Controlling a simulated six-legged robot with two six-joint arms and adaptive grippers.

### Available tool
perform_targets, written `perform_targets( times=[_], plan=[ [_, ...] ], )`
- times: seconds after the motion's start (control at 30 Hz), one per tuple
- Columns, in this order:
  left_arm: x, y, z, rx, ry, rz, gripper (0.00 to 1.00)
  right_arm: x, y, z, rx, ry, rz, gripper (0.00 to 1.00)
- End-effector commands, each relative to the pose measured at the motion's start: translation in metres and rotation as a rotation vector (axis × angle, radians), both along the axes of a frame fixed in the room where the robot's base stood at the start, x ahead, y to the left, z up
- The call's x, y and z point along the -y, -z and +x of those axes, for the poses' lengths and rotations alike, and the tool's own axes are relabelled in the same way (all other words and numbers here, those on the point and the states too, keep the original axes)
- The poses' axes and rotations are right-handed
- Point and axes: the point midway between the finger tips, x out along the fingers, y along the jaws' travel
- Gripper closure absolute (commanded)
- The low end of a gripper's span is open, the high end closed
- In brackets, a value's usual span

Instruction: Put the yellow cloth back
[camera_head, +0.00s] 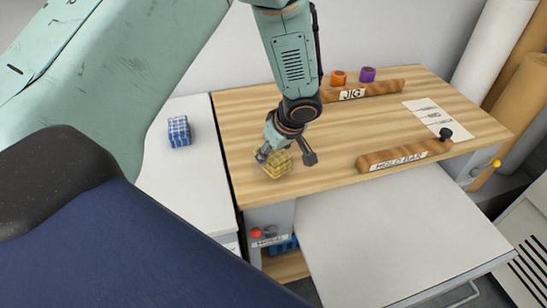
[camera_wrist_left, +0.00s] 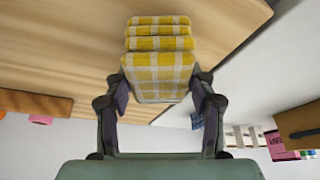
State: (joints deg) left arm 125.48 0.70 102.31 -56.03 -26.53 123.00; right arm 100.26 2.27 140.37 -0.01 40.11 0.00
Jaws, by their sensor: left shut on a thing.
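The yellow checked cloth (camera_head: 275,165) is a folded, layered pad at the left front end of the wooden bench top in the head view. My left gripper (camera_head: 286,156) comes down over it and is shut on it. In the left wrist view the cloth (camera_wrist_left: 158,62) sits between the two fingers of my left gripper (camera_wrist_left: 161,95), its yellow and white folds showing. Whether the cloth rests on the wood or hangs just above it, I cannot tell. My right gripper is not in view.
A blue checked cloth (camera_head: 179,131) lies on the white surface (camera_head: 190,175) to the left. On the wooden bench (camera_head: 345,135) are a JIG bar (camera_head: 365,89), a HOLD BAR (camera_head: 400,156), orange (camera_head: 338,78) and purple (camera_head: 368,74) rolls, and a paper sheet (camera_head: 424,111). The bench middle is clear.

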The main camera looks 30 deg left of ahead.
Motion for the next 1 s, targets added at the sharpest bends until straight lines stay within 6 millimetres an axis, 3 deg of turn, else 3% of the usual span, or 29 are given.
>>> perform_targets(
  times=[0.13, 0.5, 0.53, 0.77, 1.0],
  plan=[
    [0.0, 0.021, 0.001, -0.001, 0.001, 0.0, 0.79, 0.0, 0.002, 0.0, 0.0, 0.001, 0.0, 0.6],
    [0.0, 0.024, 0.004, 0.001, 0.0, 0.0, 0.79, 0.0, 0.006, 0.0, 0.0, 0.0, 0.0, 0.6],
    [0.0, 0.023, 0.004, 0.0, 0.0, 0.0, 0.42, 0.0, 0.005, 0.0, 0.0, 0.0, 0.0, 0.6],
    [0.0, 0.022, 0.003, 0.0, 0.0, 0.0, 0.22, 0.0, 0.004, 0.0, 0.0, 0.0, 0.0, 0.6],
    [0.0, 0.022, 0.003, 0.0, 0.001, 0.0, 0.21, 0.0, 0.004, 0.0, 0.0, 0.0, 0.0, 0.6]
  ],
)
